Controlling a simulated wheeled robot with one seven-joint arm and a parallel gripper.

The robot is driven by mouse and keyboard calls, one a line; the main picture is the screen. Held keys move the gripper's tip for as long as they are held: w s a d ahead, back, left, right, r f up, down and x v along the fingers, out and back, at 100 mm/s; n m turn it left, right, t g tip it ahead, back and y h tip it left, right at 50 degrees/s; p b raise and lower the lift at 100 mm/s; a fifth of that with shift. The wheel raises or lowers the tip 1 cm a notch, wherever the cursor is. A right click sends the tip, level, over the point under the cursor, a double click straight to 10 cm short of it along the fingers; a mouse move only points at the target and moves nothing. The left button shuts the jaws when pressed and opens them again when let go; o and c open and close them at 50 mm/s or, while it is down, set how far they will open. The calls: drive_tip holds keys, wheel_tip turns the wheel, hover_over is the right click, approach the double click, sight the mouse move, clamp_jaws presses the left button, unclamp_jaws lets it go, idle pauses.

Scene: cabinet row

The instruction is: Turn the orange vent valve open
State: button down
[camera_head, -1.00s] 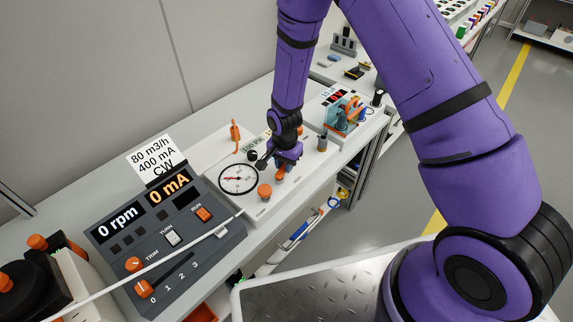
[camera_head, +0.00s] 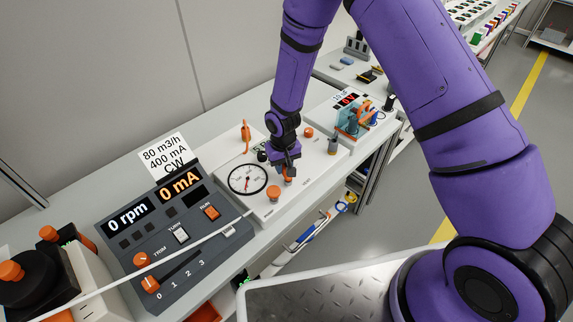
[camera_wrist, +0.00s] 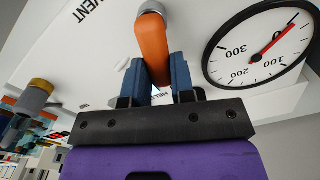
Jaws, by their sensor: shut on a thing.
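The orange vent valve handle (camera_wrist: 152,45) shows in the wrist view, mounted on a round metal fitting on a white panel (camera_wrist: 110,40). The word VENT is printed on the panel to its left. My gripper (camera_wrist: 157,72) is shut on the handle, with one blue finger on each side. In the head view my gripper (camera_head: 286,163) reaches down onto the panel just right of the round gauge (camera_head: 248,179). The handle is mostly hidden there by the gripper. The gauge is large in the wrist view (camera_wrist: 260,47), with a red needle.
An orange knob (camera_head: 274,193) is close in front of my gripper, and an upright orange handle (camera_head: 246,134) stands behind the gauge. A dark console (camera_head: 178,240) reading 0 rpm and 0 mA is to the left. A clear-and-orange device (camera_head: 353,118) stands to the right.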

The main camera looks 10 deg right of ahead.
drive_tip(key=shift+s+a+n, duration=0.15)
drive_tip(key=shift+a+n, duration=0.15)
drive_tip(key=shift+n, duration=0.75)
drive_tip(key=shift+s+a+n, duration=0.15)
drive_tip(key=shift+a+n, duration=0.15)
drive_tip(key=shift+n, duration=0.75)
drive_tip(key=c, duration=1)
unclamp_jaws()
drive_tip(key=shift+o, duration=0.2)
wheel_tip(320, 180, up, 11)
drive_tip(key=shift+f, duration=0.1)
